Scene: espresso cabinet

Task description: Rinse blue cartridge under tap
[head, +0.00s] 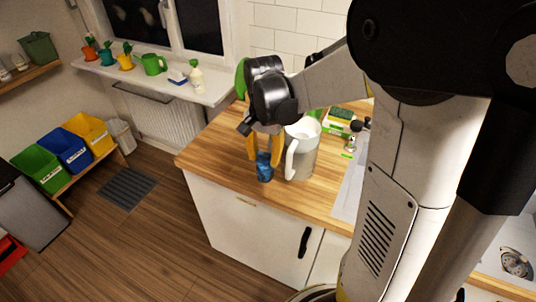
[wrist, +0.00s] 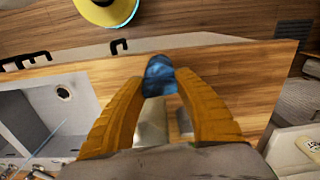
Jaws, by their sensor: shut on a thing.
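The blue cartridge (head: 264,167) is between the two orange fingers of my gripper (head: 264,155), near the counter's front edge at its left end. The wrist view also shows the cartridge (wrist: 158,77) between the fingertips, and my gripper (wrist: 160,85) is shut on it. I cannot tell whether its bottom touches the wood. In the wrist view the grey sink basin (wrist: 45,115) with a drain lies to the left, apart from the cartridge. Metal tap-like parts (wrist: 15,150) show at the lower left edge. In the head view my arm hides most of the sink and the tap.
A white pitcher (head: 304,150) stands close to the right of my gripper on the wooden counter (head: 225,150). A sponge (head: 342,114) and small bottles (head: 354,138) are behind. Coloured bins (head: 70,148) stand far left. Free counter lies left of the gripper.

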